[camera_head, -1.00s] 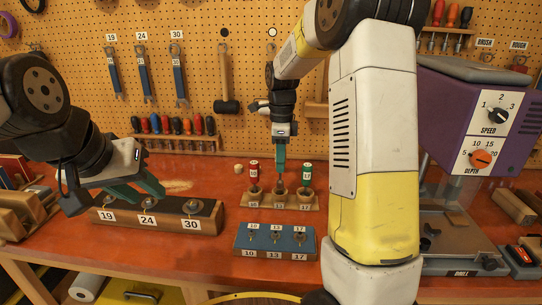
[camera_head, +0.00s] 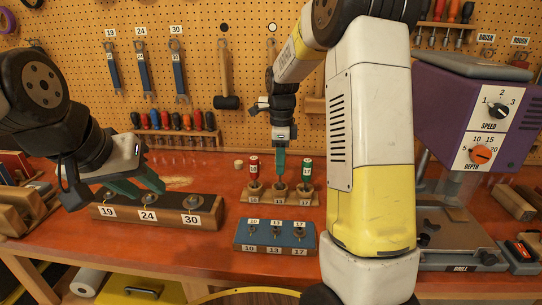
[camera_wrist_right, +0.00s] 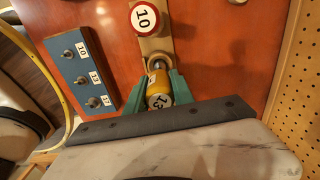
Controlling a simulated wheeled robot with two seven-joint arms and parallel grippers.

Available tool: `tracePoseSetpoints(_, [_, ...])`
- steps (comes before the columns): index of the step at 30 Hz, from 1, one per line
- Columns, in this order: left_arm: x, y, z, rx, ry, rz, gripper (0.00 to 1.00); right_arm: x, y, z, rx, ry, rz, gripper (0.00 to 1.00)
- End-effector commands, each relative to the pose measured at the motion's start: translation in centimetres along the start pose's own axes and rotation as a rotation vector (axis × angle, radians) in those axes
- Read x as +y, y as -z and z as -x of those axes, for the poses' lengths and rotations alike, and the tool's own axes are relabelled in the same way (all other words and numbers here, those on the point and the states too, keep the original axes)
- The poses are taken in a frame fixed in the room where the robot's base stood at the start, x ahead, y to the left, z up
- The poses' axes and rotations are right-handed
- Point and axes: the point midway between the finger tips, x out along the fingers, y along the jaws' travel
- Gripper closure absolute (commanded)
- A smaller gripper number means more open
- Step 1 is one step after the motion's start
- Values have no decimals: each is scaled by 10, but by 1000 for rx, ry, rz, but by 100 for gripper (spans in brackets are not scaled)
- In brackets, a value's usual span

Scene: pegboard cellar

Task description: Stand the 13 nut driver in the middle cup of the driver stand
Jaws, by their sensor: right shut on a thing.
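The driver stand (camera_head: 256,197) is a pale wooden block with three cups. A red driver (camera_head: 254,169) stands in its left cup and a green one (camera_head: 306,171) in its right cup. My right gripper (camera_head: 280,172) is directly above the middle cup (camera_head: 280,188), fingers pointing down. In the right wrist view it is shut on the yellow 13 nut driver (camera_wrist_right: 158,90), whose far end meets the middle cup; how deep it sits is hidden. The red driver's cap reads 10 (camera_wrist_right: 144,17). My left gripper (camera_head: 142,190) is open and empty over the black-topped block.
A blue-topped block (camera_head: 240,236) with several bolts, labelled 10, 13 and 17, lies in front of the stand. The black-topped block (camera_head: 205,209) marked 19, 24, 30 is to the left. A purple drill press (camera_head: 440,105) stands at right.

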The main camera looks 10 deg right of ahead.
Motion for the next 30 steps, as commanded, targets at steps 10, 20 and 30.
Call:
tracePoseSetpoints(10, [0, 0, 0, 0, 0, 0, 64, 0, 0, -2, 0, 0, 0, 100])
tracePoseSetpoints(20, [0, 0, 0, 0, 0, 0, 64, 0, 0, -10, 0, 1, 0, 100])
tracePoseSetpoints(30, [0, 0, 0, 0, 0, 0, 64, 0, 0, -23, 0, 0, 1, 100])
